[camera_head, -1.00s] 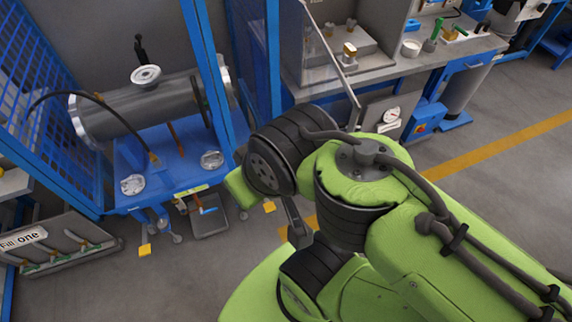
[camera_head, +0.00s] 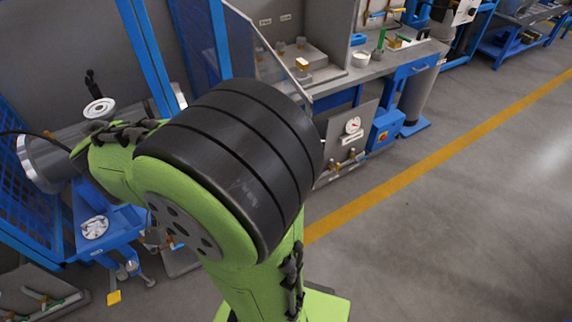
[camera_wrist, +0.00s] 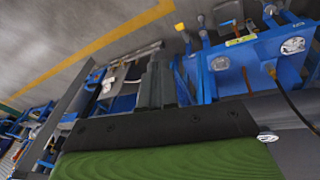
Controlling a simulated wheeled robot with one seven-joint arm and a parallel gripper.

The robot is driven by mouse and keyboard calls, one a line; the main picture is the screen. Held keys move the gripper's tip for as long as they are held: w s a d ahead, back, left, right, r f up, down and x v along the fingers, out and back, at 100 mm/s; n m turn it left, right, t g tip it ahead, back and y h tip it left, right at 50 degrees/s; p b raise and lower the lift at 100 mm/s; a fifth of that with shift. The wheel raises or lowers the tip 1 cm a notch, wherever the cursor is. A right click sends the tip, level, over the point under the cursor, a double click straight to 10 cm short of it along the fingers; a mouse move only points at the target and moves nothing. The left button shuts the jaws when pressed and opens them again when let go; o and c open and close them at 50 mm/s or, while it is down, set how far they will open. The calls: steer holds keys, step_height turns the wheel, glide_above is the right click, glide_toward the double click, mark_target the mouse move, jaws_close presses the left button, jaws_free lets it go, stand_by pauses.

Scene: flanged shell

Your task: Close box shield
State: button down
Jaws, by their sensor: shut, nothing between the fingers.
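What looks like the shield is a clear panel (camera_head: 262,48) with a pale edge, in the head view. It stands swung out at the left side of the grey bench box (camera_head: 332,40), whose front looks open. My arm covers the panel's lower part. My gripper (camera_wrist: 158,62) shows in the wrist view with its dark fingers together and nothing between them. In the head view my gripper is hidden behind my arm. I cannot tell whether it touches the panel.
A grey flanged shell (camera_head: 50,152) lies on a blue stand (camera_head: 118,225) at the left, beside blue mesh frames. A pressure gauge (camera_head: 353,125) is on the cabinet below the bench. Floor with a yellow line (camera_head: 420,170) is clear at the right.

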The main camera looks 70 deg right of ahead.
steer(key=s+d+f+m+g+h+b, duration=0.35)
steer(key=d+f+m+g+b, duration=0.35)
steer(key=d+m, duration=0.25)
steer(key=s+d+r+m+g+h+b, duration=0.1)
steer(key=s+d+m+g+h+b, duration=0.4)
steer(key=s+d, duration=0.5)
steer(key=shift+s+d+r+m+g, duration=0.15)
steer(key=shift+d+r+m+g, duration=0.2)
steer(key=shift+d+m+g, duration=0.55)
steer(key=shift+d, duration=0.25)
